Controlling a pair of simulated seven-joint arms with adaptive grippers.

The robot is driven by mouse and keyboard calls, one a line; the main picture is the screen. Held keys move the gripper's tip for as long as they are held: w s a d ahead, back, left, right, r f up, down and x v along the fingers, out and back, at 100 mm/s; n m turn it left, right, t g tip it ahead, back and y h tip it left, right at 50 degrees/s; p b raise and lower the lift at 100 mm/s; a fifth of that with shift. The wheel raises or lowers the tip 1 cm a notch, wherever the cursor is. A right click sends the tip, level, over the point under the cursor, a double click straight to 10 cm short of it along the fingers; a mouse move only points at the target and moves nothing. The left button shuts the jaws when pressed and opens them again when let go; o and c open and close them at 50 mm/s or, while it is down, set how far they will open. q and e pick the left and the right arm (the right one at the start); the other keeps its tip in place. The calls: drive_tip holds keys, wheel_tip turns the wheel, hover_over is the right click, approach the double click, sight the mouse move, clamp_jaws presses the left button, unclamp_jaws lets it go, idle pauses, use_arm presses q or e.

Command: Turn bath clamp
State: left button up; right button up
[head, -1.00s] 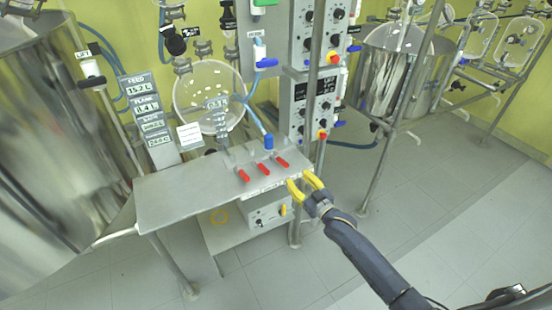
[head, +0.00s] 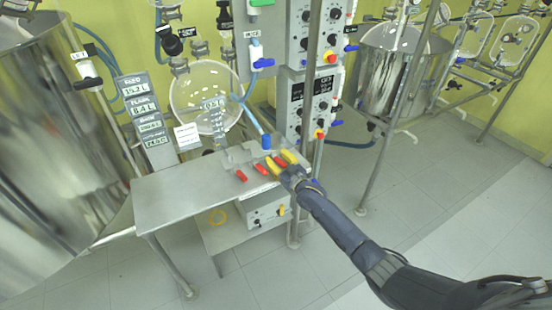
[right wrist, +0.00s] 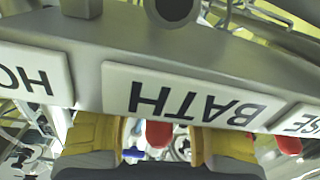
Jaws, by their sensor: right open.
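Three red clamp handles stick out in a row over the front of the steel bench; the rightmost handle (head: 280,163) is between the fingers of my right gripper (head: 281,161). My left gripper is out of view.
The middle handle (head: 261,168) lies close beside the left finger, with the left handle (head: 241,176) farther along. A blue-capped hose (head: 266,141) rises behind them. A metal post (head: 313,150) stands close to the right. The bench top (head: 175,200) is clear at left.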

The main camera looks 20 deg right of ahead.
drive_tip(key=shift+o, duration=0.2)
drive_tip(key=shift+w, duration=0.15)
clamp_jaws()
idle(0.3)
